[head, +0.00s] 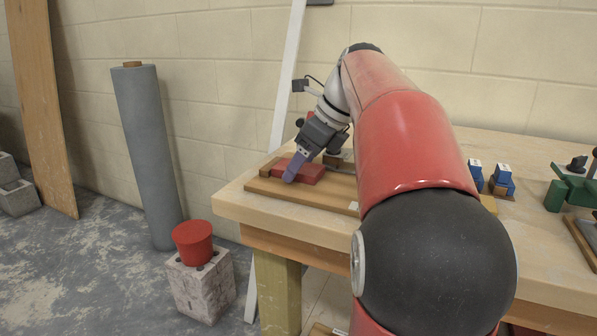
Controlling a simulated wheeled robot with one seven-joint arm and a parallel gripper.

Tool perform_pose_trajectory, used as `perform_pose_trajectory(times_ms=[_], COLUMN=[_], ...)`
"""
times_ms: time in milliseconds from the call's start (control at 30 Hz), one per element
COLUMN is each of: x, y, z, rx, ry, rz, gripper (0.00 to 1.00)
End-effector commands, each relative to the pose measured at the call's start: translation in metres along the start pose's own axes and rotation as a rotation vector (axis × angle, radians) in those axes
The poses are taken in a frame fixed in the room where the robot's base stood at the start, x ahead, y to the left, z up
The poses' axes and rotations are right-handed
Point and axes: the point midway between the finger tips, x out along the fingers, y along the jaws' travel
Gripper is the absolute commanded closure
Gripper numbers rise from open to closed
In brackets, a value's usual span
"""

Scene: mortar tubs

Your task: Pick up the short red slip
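A red slip (311,174) lies on a wooden board (270,187) near the left end of the table. It is the only red slip I can make out on the board, and I cannot compare its length with another. My gripper (289,178) points down at the slip, with its purple fingers in front of part of it. Only one finger shows clearly, so I cannot tell whether the fingers are open or shut, or whether they touch the slip.
The wooden table (300,216) runs to the right under my arm. Small blue items (502,176) and a green tool (572,188) stand at its right. A red tub (194,243) sits on a pale block (201,287) on the floor. A grey roll (148,150) leans at the wall.

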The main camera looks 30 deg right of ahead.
Motion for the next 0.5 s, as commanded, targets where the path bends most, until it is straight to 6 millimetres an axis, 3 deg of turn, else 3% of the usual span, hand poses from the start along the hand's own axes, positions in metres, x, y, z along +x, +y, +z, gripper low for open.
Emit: perform_pose_trajectory(times_ms=[67, 300, 500], x=[-0.0002, -0.0003, -0.0007], y=[0.0, 0.0, 0.0], z=[0.0, -0.0001, 0.0002], rx=[0.0, 0.0, 0.0], ry=[0.0, 0.0, -0.001], rz=[0.0, 0.0, -0.001], gripper=[0.42, 0.74, 0.76])
